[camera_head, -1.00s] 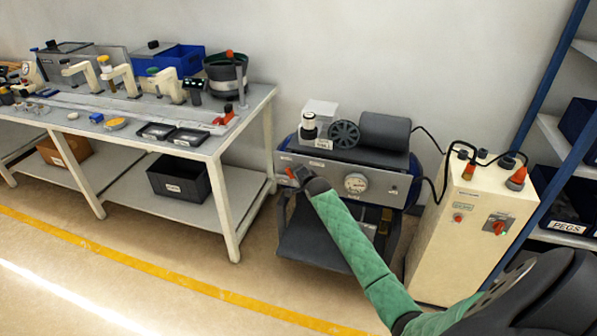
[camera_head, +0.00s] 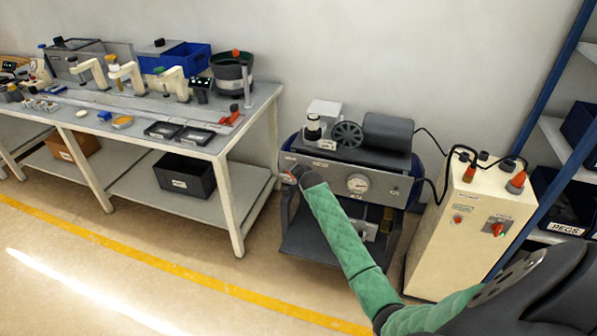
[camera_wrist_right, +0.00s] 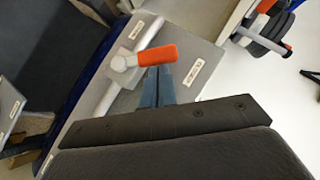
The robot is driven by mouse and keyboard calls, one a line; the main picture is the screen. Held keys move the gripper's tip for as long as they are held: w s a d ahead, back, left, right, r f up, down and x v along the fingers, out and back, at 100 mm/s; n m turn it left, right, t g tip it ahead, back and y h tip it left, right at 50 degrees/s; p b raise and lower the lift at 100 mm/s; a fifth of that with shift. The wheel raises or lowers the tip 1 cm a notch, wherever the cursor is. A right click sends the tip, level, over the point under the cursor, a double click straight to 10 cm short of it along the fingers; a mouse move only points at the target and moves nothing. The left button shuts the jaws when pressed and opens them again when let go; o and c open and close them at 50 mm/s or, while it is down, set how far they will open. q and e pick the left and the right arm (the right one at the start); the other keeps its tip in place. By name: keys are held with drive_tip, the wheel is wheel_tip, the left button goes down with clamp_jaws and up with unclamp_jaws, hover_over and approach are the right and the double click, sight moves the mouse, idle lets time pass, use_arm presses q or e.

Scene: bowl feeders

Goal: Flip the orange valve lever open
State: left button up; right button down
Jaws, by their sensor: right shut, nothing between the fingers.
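The orange valve lever (camera_wrist_right: 157,55) shows in the right wrist view, on a round silver pivot (camera_wrist_right: 121,63) on a light pipe against a grey panel (camera_wrist_right: 199,62). The lever points right from its pivot, roughly across the pipe. My right gripper (camera_wrist_right: 157,82) is shut and empty, its fingertips just below the lever in that view; I cannot tell whether they touch it. In the head view my right gripper (camera_head: 297,171) is at the left end of the compressor's front panel and mostly hides the lever. My left gripper is not in view.
The compressor (camera_head: 386,134) carries a round gauge (camera_head: 358,183) to the right of my gripper. A cream cabinet (camera_head: 450,235) stands to its right. A workbench (camera_head: 226,135) with a bowl feeder (camera_head: 232,76) is at the left. The floor in front is open.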

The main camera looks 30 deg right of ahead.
use_arm(q)
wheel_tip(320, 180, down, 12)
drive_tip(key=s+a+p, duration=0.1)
drive_tip(key=p, duration=0.1)
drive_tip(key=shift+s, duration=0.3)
use_arm(e)
drive_tip(key=shift+w+a+f+n+g+h, duration=0.45)
drive_tip(key=shift+w+a+n+g+h, duration=0.15)
drive_tip(key=shift+g, duration=0.3)
drive_tip(key=shift+w+a+f+n+g+h, duration=0.45)
drive_tip(key=shift+w+n+g+h, duration=0.2)
drive_tip(key=shift+g, duration=0.25)
drive_tip(key=shift+w+a+f+n+g+h, duration=0.45)
drive_tip(key=shift+w+a+n+g+h, duration=0.15)
drive_tip(key=shift+g, duration=0.3)
use_arm(q)
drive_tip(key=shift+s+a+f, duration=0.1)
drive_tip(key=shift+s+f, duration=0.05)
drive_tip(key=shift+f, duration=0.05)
drive_tip(key=shift+p, duration=0.3)
